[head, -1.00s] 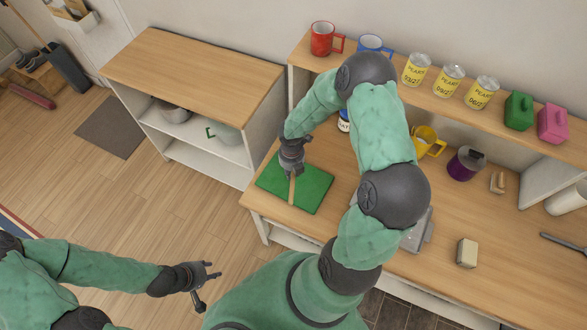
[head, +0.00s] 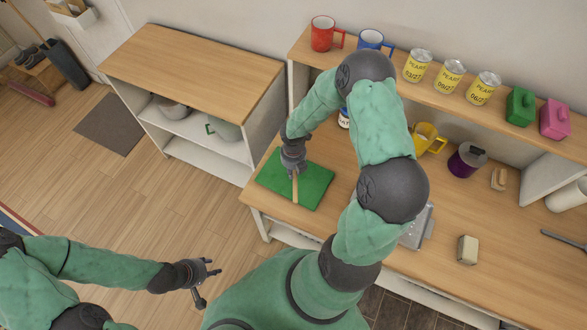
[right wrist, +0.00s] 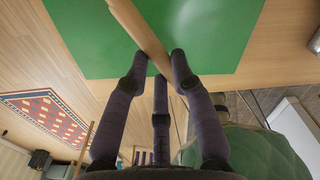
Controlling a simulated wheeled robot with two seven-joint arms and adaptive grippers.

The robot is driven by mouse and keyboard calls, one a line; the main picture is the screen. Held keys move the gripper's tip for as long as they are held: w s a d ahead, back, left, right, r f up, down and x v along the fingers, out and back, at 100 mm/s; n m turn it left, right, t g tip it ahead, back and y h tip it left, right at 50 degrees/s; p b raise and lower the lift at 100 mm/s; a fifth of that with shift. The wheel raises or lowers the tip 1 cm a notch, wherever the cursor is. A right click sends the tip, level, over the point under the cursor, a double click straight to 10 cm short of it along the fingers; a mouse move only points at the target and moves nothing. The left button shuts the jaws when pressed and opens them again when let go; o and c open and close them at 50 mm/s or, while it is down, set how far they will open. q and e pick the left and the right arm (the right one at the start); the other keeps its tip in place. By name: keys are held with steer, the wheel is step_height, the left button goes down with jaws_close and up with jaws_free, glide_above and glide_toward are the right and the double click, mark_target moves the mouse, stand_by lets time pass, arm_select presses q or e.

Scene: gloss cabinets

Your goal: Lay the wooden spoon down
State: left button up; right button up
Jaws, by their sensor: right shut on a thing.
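The wooden spoon (head: 295,189) shows as a light wooden handle over the green board (head: 318,189) at the left end of the worktop. My right gripper (head: 294,170) is shut on the spoon just above the board. In the right wrist view the spoon (right wrist: 137,28) runs between the fingers of the gripper (right wrist: 160,68), across the green board (right wrist: 205,30). Whether the spoon touches the board, I cannot tell. My left gripper (head: 205,277) is open and empty over the floor at lower left, away from the worktop.
A raised shelf holds a red mug (head: 322,35), a blue mug (head: 370,39), yellow cans (head: 449,74) and coloured canisters (head: 520,105). A yellow mug (head: 424,137), a purple jar (head: 466,160) and a pale block (head: 467,249) stand on the worktop. My right arm hides part of it.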

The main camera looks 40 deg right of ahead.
steer(key=shift+f+b, duration=1.65)
steer(key=shift+f, duration=0.85)
steer(key=o, duration=1)
steer(key=shift+r, duration=0.15)
step_height(320, 180, up, 12)
steer(key=shift+f, duration=0.1)
